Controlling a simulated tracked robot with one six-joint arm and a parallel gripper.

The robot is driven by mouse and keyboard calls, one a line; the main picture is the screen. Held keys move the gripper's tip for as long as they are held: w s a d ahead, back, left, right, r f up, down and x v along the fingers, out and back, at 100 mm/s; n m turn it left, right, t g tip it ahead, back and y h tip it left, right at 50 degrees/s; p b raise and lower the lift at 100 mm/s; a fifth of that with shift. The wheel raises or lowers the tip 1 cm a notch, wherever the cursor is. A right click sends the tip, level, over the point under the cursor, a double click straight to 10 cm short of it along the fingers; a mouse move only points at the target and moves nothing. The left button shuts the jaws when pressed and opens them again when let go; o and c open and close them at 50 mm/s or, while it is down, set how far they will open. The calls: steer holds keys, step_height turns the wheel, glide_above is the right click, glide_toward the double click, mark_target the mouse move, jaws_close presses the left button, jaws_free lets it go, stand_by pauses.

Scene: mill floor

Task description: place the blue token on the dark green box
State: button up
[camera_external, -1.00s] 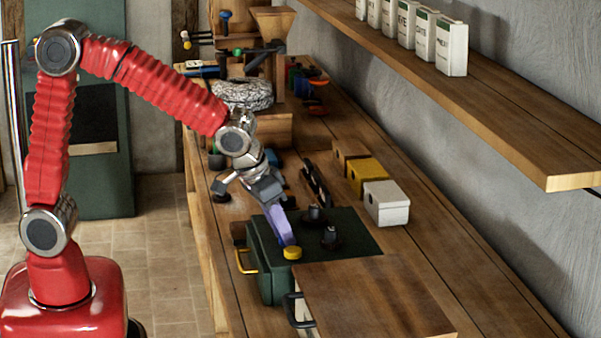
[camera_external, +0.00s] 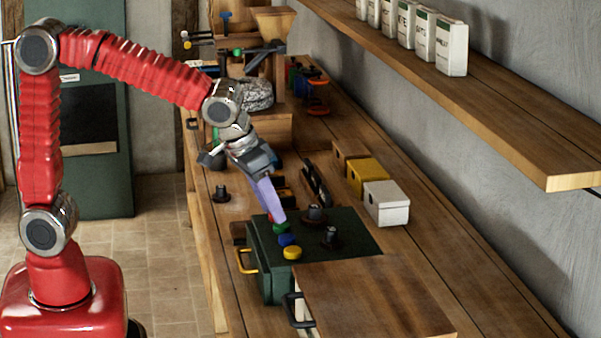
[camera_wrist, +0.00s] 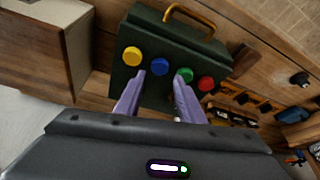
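The blue token (camera_external: 288,240) rests on the top of the dark green box (camera_external: 358,239), between a yellow token (camera_external: 292,252) and a green token (camera_external: 281,228). In the wrist view the blue token (camera_wrist: 160,66) lies in a row with the yellow, green and red tokens (camera_wrist: 206,84) on the box (camera_wrist: 128,90). My gripper (camera_wrist: 160,82) is open, with its two purple fingers apart and nothing between them. In the external view its fingertips (camera_external: 280,219) appear close to the green and red tokens; their height above the lid is hard to judge.
A wooden box (camera_external: 370,300) is in front, and white (camera_external: 386,203) and yellow (camera_external: 368,176) boxes stand behind. A shelf (camera_external: 480,95) runs above at right.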

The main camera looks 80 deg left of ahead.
steer(key=shift+v, duration=2.65)
steer(key=s+a+m, duration=0.1)
steer(key=s+a, duration=0.2)
steer(key=s, duration=0.6)
steer(key=s+a+f+m+t+h, duration=0.1)
steer(key=s+a+m, duration=0.1)
steer(key=s, duration=0.8)
steer(key=shift+s+a+f, duration=0.25)
steer(key=shift+a+f, duration=0.05)
steer(key=shift+a, duration=0.45)
